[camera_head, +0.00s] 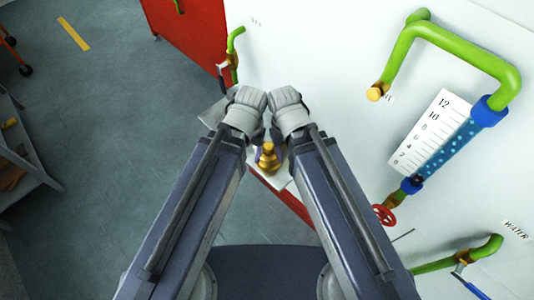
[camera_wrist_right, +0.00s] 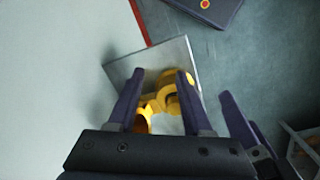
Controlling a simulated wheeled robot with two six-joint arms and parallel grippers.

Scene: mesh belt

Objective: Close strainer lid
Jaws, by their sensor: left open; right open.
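The yellow, brass-like strainer (camera_head: 267,158) sits over a small pale plate, partly hidden between my arms in the head view. In the right wrist view, the strainer shows as a rounded yellow piece (camera_wrist_right: 176,92) and another yellow piece at lower left. I cannot tell the lid from the body or how far the lid is open. My right gripper (camera_wrist_right: 161,73) is open, with its two dark fingers over the strainer; contact is unclear. My left gripper (camera_head: 257,139) is open beside it, its fingers mostly hidden under the wrist in the head view.
The square grey plate (camera_wrist_right: 118,69) lies around the strainer. On the white wall (camera_head: 320,60) at right are a green pipe (camera_head: 450,50), a blue gauge (camera_head: 445,150) and a red valve wheel (camera_head: 384,215). A red cabinet (camera_head: 195,30) stands at the top. Open floor lies at left.

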